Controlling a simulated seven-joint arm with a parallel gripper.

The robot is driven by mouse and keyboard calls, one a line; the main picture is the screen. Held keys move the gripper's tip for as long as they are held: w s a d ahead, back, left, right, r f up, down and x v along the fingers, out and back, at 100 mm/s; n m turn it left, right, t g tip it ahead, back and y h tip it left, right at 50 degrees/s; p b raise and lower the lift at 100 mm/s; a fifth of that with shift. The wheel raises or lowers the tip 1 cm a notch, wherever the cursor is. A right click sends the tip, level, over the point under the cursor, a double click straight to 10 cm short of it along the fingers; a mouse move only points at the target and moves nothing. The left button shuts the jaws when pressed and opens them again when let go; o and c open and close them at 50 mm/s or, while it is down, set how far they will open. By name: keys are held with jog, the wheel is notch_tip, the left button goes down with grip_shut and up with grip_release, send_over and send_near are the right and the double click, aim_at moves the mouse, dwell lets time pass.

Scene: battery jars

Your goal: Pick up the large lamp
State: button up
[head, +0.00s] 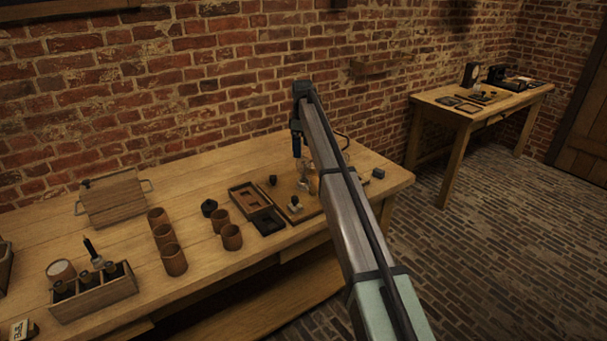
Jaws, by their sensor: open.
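My gripper (299,160) points down at the far end of my arm, above the right part of the long workbench (200,268). It is open. Just below and to the right of it, a small pale, glassy shape (312,184) stands on a wooden board (308,212); it looks like a lamp, but my arm covers part of it and I cannot tell its full size. A small pale-topped piece (295,203) sits on the same board, nearer the front. Whether the fingers touch anything is too small to tell.
Left of the board are a compartmented tray (246,196), a black tray (268,222), a dark knob-like piece (208,207) and several brown cups (231,237). A bottle rack (95,297) and a handled wooden panel (114,199) stand farther left. A second table (450,105) is at the back right.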

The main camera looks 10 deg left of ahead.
aim_at(304, 161)
jog(key=shift+s+d+f, duration=0.15)
jog(key=shift+f, duration=1.6)
jog(key=shift+s+d+f, duration=0.1)
jog(key=shift+f, duration=1.6)
jog(key=shift+c, duration=0.3)
jog(key=c, duration=1.2)
